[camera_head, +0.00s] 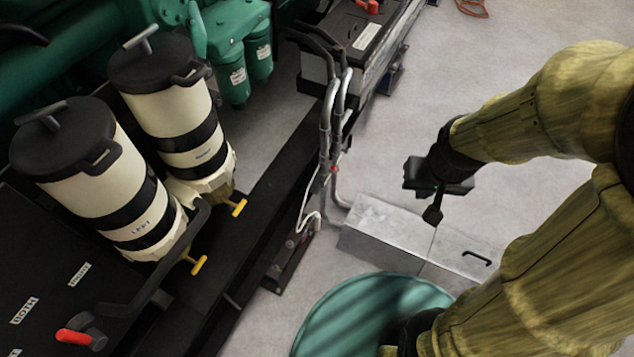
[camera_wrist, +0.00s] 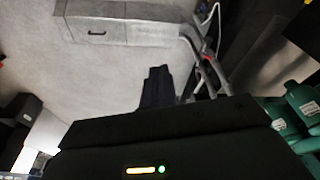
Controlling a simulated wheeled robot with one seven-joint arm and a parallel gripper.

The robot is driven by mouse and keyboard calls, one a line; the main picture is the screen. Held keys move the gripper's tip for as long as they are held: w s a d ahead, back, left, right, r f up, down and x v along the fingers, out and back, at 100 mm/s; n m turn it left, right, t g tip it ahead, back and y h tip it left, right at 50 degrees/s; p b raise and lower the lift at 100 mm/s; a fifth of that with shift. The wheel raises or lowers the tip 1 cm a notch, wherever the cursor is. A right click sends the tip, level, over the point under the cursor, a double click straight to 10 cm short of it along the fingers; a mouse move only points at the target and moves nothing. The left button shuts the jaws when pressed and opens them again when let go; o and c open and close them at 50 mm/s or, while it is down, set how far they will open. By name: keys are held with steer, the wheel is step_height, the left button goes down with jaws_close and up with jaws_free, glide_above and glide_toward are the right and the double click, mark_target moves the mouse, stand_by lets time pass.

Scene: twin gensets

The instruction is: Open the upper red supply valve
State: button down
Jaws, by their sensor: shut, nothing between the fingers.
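No thing in view is clearly marked as the upper red supply valve. A small red part (camera_head: 334,169) sits on the grey pipes in the head view; it is too small to tell whether it is a valve. A black lever with a red grip (camera_head: 75,337) is at the lower left, on a dark panel with white labels. Another red piece (camera_head: 369,5) is on the black battery-like box at the top. My gripper (camera_head: 433,214) hangs over the floor and metal box, right of the pipes and apart from them. Its fingers (camera_wrist: 157,86) are shut and empty in the wrist view.
Two cream filter canisters (camera_head: 127,187) with yellow taps stand at the left. A grey metal box (camera_head: 385,232) and a green round drum (camera_head: 370,315) are low in the middle. A black rail runs beside the pipes (camera_head: 326,130).

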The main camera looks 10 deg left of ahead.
steer(key=shift+a, duration=0.35)
steer(key=w+a+f+m+t+h+b, duration=0.1)
steer(key=w+a+f+t+b, duration=0.25)
steer(key=w+f+b, duration=0.65)
steer(key=w+a+f+m+t+h+b, duration=0.15)
steer(key=w+a+f+t+b, duration=0.35)
steer(key=f, duration=0.9)
steer(key=w+a+f+m+t+h+b, duration=0.1)
steer(key=w+a+f+m+b, duration=0.3)
steer(key=f+b, duration=0.65)
steer(key=s+a+f+n+t+b, duration=0.2)
steer(key=a+f+n+t+b, duration=0.1)
steer(key=a+f+t+b, duration=0.1)
steer(key=s+a+f+n+t+y+b, duration=0.1)
steer(key=s+a+f+n+t+b, duration=0.2)
steer(key=f+t+b, duration=0.4)
steer(key=shift+a+f, duration=0.4)
steer(key=shift+w, duration=0.1)
